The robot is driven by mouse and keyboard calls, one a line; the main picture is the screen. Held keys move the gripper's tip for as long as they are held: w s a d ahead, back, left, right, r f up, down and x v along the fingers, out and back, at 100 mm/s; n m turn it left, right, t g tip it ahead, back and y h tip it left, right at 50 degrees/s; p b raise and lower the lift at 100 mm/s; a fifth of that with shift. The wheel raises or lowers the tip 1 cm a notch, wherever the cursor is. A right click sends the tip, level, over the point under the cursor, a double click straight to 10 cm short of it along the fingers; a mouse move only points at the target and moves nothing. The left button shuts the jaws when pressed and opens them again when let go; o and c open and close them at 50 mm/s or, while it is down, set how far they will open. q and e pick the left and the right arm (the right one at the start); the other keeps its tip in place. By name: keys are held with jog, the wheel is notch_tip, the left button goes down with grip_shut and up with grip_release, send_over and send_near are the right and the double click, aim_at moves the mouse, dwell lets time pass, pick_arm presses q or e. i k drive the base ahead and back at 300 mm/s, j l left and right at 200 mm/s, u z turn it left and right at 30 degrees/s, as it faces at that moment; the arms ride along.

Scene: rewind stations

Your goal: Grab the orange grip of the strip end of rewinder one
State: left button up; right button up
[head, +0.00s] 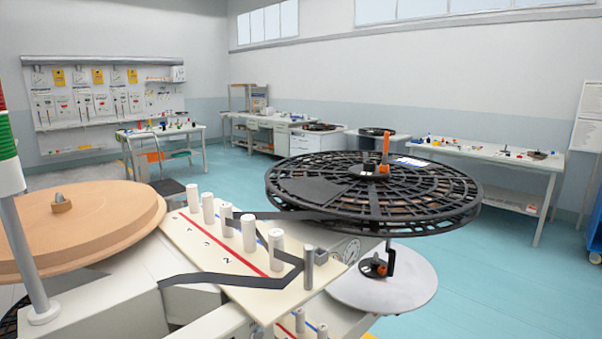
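A rewinder fills the foreground, with a large black spoked reel (450,190) on the right and a flat tan disc (85,222) on the left. A black strip (228,280) runs from the reel's side past white rollers (248,233) on a cream plate (190,240), then bends toward the lower left. Another small orange piece (379,268) is on a black fitting above a grey disc below the reel. I cannot tell which, if either, is the strip end's grip. Neither of my grippers is in view.
A stack light on a grey pole (24,250) stands at the left edge. A dark chair (172,190) is behind the plate. Benches with small items, including a white table (490,158), line the back. Teal floor (520,285) is open at right.

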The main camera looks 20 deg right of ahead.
aim_at(386, 134)
jog(key=i+l+z, duration=0.15)
jog(key=z, duration=0.25)
jog(key=i+l+z, duration=0.15)
jog(key=z, duration=0.3)
jog(key=i+z, duration=0.4)
jog(key=k, duration=0.1)
